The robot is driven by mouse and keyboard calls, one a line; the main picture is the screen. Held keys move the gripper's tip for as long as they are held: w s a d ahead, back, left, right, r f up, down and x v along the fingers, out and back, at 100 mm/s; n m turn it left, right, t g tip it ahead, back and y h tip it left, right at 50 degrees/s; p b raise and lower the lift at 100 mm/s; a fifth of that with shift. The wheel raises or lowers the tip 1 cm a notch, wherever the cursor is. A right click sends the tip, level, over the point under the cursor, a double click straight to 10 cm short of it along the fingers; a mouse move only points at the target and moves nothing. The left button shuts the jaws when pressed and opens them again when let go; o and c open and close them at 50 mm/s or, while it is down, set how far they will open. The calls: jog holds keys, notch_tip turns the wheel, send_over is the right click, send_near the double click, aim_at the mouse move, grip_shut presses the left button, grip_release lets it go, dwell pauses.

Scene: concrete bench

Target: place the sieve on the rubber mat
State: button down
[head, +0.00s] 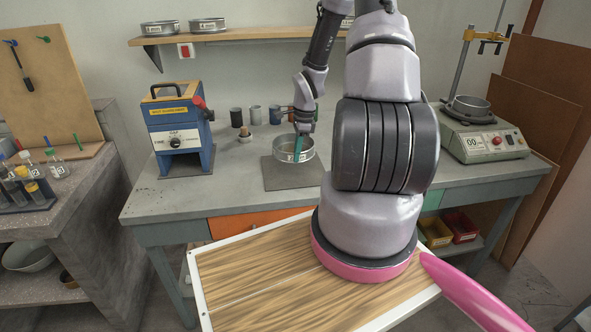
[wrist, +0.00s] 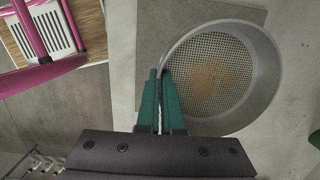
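The sieve (head: 283,154) is a round metal ring with a perforated floor, seen over the dark grey rubber mat (head: 285,180) on the bench. My gripper (head: 298,152) reaches down to its rim. In the wrist view, the green fingers (wrist: 162,82) are close together on the wall of the sieve (wrist: 235,85), near its left side. The sieve looks level and covers part of the mat (wrist: 150,45), reaching past its edge on the right. I cannot tell whether its underside touches the mat or hangs just above it. A brownish patch shows on its mesh.
A blue machine (head: 180,130) stands left of the mat. Several small cups (head: 255,114) stand behind it. A shelf (head: 235,36) holds more sieves. The bench front left is clear.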

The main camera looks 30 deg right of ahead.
jog(key=shift+d+f, duration=0.1)
jog(key=shift+f, duration=2.95)
jog(key=shift+f, duration=0.1)
jog(key=c, duration=1.1)
grip_release()
